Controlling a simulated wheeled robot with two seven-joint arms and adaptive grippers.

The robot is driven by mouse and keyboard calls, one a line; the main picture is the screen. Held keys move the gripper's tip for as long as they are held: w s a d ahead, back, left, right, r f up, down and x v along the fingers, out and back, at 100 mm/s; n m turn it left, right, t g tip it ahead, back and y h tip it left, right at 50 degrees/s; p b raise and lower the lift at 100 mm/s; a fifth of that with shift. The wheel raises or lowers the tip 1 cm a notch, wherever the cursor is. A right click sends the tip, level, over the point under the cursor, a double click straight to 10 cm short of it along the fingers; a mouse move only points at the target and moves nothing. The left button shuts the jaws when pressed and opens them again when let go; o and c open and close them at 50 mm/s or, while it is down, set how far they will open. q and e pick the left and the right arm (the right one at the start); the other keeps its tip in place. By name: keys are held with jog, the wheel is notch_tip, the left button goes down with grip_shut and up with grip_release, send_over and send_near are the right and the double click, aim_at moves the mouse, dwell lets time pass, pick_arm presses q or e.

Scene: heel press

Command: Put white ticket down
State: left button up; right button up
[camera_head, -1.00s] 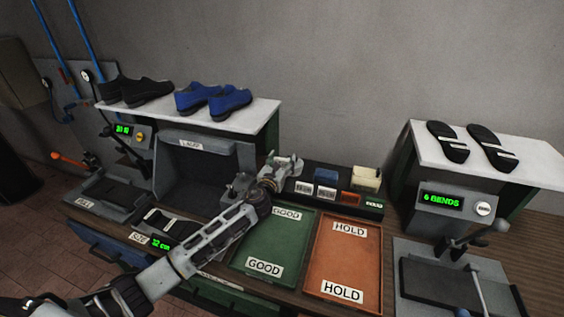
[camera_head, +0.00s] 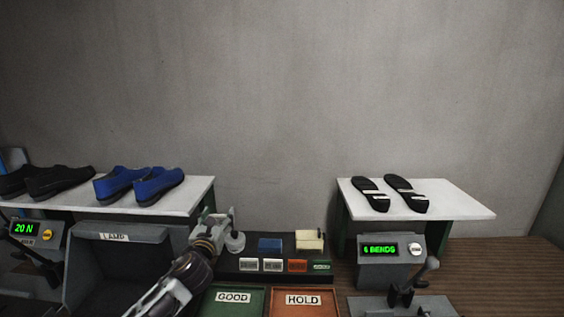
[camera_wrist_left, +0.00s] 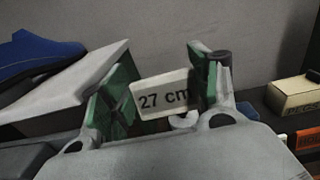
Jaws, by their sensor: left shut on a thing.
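My left gripper (camera_wrist_left: 158,90) is shut on the white ticket (camera_wrist_left: 163,94), which reads "27 cm" in the left wrist view. The ticket stands between the green finger pads. In the head view, the left gripper (camera_head: 222,228) is at the left end of the dark ticket rack (camera_head: 254,279), near the grey wall. The ticket cannot be made out there. My right gripper is in neither view.
The rack holds a blue block (camera_head: 270,245), a cream block (camera_head: 309,240) and small labelled slots. The green GOOD tray (camera_head: 214,309) and orange HOLD tray (camera_head: 331,309) lie in front. Left stands the LAMP box (camera_head: 151,236); blue shoes (camera_head: 155,187) and black sandals (camera_head: 407,196) rest on white shelves.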

pick_arm(q)
jog(key=s+f, duration=0.1)
jog(key=s, duration=0.6)
jog(key=s+f, duration=0.4)
jog(key=f, duration=0.4)
jog(key=s+a+f, duration=0.1)
jog(key=s+f, duration=0.4)
jog(key=f, duration=0.2)
jog(key=shift+a+f, duration=0.2)
jog(key=shift+f, duration=0.2)
jog(key=shift+r, duration=0.15)
jog(key=w+r+b, duration=0.1)
jog(key=w+r, duration=0.4)
jog(key=w+d+r+b, duration=0.1)
jog(key=w+r, duration=0.4)
jog(key=r, duration=0.1)
jog(key=w+r+b, duration=0.1)
jog(key=w+r, duration=0.4)
jog(key=r, duration=0.1)
jog(key=shift+w+d, duration=0.1)
jog(key=shift+d, duration=0.1)
jog(key=w+a+f, duration=0.1)
jog(key=w+f, duration=0.2)
jog(key=f, duration=0.8)
jog(key=shift+w+f, duration=0.2)
jog(key=shift+w, duration=0.05)
